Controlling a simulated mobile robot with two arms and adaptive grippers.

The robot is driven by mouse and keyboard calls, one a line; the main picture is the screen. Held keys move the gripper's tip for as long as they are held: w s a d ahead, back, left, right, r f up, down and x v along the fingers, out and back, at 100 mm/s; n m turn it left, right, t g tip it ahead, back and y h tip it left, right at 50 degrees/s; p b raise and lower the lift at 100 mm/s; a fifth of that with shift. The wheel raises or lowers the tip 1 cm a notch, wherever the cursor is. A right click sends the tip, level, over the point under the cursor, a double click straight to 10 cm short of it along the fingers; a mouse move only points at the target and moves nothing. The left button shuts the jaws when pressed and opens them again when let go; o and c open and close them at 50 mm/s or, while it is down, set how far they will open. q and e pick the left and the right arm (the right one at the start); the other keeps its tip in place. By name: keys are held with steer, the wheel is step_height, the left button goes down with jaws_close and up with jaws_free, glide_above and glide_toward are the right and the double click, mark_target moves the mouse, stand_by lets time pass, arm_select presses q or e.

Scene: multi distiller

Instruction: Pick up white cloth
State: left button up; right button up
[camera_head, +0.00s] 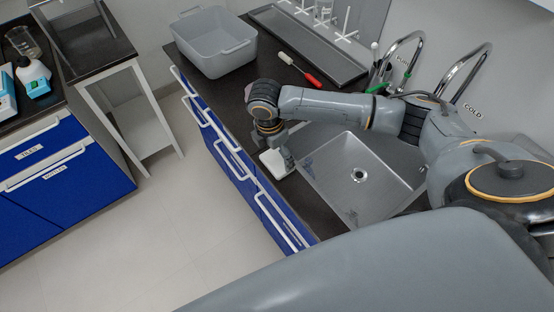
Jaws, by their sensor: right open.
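The white cloth (272,163) lies as a small flat white piece on the dark counter, just left of the sink. My right gripper (285,163) points down from the end of my right arm, at the cloth's right side. It is open, and its fingers partly cover the cloth's right edge. Whether the fingers touch the cloth I cannot tell. My left gripper is not in view.
The metal sink (340,190) lies right of the cloth, with two taps behind it. A grey tub (213,50) stands at the counter's far left. A red-handled brush (300,70) lies behind my arm. Blue drawers with white handles line the counter's front edge.

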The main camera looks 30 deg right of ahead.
mark_target(277, 161)
step_height(277, 161, down, 2)
steer(key=shift+d+f, duration=0.1)
steer(key=shift+f, duration=0.45)
steer(key=shift+c, duration=0.4)
steer(key=c, duration=0.7)
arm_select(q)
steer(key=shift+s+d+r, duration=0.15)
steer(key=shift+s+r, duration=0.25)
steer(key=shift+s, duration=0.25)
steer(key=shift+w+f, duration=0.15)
